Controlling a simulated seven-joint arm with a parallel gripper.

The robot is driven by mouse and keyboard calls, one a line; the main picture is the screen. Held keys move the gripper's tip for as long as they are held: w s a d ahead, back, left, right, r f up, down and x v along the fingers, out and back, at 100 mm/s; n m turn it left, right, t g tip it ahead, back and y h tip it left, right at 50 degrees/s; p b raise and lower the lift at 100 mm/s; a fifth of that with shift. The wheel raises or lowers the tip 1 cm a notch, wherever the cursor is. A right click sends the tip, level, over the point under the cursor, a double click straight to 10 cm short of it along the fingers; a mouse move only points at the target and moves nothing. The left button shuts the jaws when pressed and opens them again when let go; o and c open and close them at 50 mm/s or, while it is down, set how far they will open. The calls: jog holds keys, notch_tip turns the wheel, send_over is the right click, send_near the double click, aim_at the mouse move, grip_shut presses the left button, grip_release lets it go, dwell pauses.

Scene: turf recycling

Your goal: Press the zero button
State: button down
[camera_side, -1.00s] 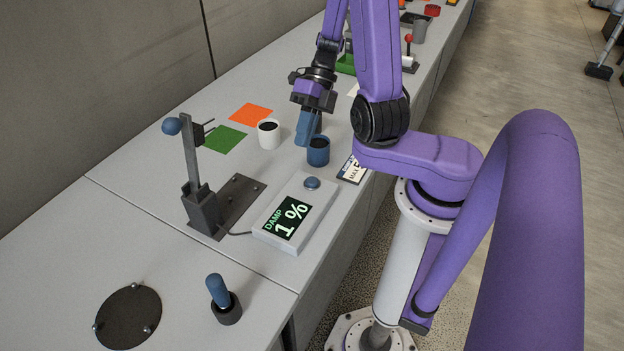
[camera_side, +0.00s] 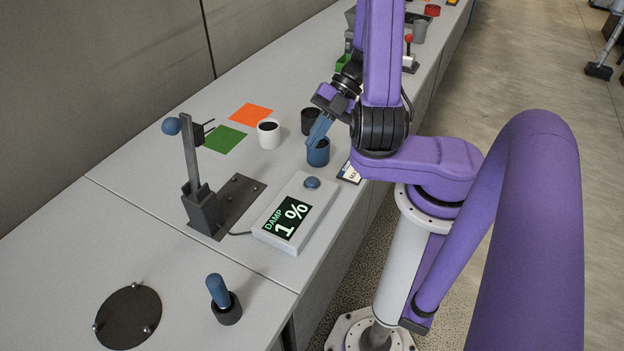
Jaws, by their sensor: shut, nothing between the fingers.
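A blue round button (camera_side: 312,183) sits on the upper end of a pale box whose display (camera_side: 287,217) reads "DAMP 1 %". It is the only button I can make out on the box; no zero label is readable. My gripper (camera_side: 313,143) has blue fingers, shut and empty. It is tilted, with its fingertips over or just in front of the rim of a blue cup (camera_side: 318,156). I cannot tell whether they touch the cup. The gripper is behind the button and apart from it.
A white cup (camera_side: 268,134) and a black cup (camera_side: 309,120) stand near the gripper. A blue-handled peg (camera_side: 217,291) is in front.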

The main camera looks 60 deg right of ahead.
aim_at(316, 178)
jog(key=shift+f, duration=0.1)
jog(key=shift+f, duration=4.3)
jog(key=shift+f, duration=0.2)
jog(key=shift+f, duration=0.25)
jog(key=shift+f, duration=0.5)
jog(key=shift+r, duration=0.95)
jog(key=shift+r, duration=2.5)
